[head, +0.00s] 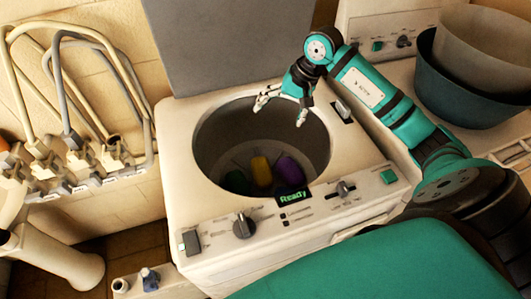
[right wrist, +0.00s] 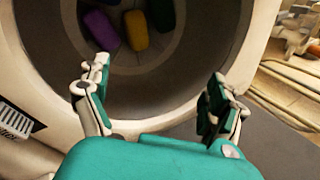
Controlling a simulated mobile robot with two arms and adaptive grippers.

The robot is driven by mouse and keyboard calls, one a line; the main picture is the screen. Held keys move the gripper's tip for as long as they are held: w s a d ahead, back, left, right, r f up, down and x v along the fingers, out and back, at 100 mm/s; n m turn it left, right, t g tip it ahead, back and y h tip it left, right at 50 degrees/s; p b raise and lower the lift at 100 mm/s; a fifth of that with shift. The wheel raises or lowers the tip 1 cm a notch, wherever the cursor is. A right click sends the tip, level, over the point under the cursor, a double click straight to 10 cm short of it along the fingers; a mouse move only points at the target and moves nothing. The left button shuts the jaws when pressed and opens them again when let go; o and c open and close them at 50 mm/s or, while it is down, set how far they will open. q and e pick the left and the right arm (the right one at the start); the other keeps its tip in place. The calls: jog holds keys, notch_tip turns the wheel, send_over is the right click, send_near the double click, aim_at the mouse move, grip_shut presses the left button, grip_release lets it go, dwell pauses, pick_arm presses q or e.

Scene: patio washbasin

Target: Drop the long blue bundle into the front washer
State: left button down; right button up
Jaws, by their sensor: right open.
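The front washer (head: 180,150) stands open with its lid up, and its round drum shows dark inside. My right gripper (head: 281,112) is open and empty over the back of the drum opening, fingers pointing down; it also shows in the right wrist view (right wrist: 157,88). In the drum lie a yellow bundle (head: 261,170), a purple bundle (head: 289,170) and a green bundle (head: 237,181). My left gripper is out of view.
The raised grey lid (head: 225,40) stands behind the opening. The front panel has a knob (head: 243,226) and a "Ready" display (head: 293,196). Hoses and taps (head: 80,150) are on the left. Stacked basins (head: 470,85) stand at the right on another machine.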

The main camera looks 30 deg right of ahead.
jog(key=v, duration=0.6)
jog(key=shift+s, duration=0.1)
